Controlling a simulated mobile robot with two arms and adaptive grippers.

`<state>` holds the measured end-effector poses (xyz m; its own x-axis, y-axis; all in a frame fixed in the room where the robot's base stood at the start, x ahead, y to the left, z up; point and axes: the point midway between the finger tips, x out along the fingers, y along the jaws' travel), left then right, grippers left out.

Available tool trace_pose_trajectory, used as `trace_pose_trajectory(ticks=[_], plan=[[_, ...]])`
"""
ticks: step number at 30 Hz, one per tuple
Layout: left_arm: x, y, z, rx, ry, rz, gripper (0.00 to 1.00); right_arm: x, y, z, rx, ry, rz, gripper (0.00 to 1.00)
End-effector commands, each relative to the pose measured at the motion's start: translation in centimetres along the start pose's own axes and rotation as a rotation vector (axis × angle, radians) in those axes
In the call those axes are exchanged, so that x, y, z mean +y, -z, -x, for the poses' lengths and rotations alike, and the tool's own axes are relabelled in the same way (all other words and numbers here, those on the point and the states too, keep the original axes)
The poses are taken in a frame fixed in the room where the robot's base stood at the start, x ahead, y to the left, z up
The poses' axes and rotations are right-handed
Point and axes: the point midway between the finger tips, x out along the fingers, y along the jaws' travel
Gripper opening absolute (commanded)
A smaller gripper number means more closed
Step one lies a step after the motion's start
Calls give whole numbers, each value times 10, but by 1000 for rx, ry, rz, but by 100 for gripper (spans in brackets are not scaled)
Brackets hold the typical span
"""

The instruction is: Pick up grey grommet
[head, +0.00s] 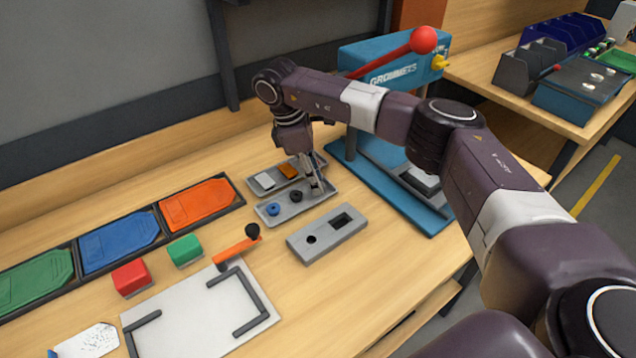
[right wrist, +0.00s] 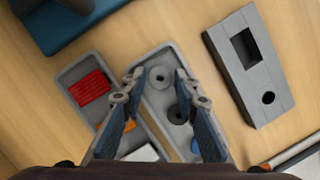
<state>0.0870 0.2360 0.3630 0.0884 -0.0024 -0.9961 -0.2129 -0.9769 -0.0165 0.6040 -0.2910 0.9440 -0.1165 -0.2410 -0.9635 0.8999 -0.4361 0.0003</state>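The grey grommet (right wrist: 159,77) lies flat at one end of a shallow grey tray (right wrist: 160,52) in the right wrist view. A black grommet (right wrist: 178,114) and a partly hidden blue one (right wrist: 195,145) lie in line with it. My right gripper (right wrist: 158,74) is open and points down, with its fingertips on either side of the grey grommet; I cannot tell the height gap. In the head view the right gripper (head: 317,188) is over the right end of the tray and hides the grey grommet. The blue (head: 272,209) and black (head: 296,196) grommets show there. My left gripper is not in view.
A second tray with white (head: 265,181), orange (head: 288,171) and red (right wrist: 90,88) pieces lies alongside. A grey block (head: 327,235) with a square and a round hole is in front. The blue grommet press (head: 390,60) stands behind. Red (head: 131,278) and green (head: 184,250) blocks sit left.

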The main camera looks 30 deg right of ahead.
Motion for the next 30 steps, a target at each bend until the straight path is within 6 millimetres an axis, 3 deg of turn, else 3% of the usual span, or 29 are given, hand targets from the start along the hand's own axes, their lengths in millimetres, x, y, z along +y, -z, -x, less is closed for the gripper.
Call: trace_pose_trajectory(ticks=[9, 13, 30], plan=[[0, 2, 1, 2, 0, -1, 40, 0, 0, -6, 0, -1, 1, 27], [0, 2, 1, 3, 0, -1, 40, 0, 0, -6, 0, -1, 1, 13], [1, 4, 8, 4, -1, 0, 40, 4, -7, 4, 1, -1, 0, 13]])
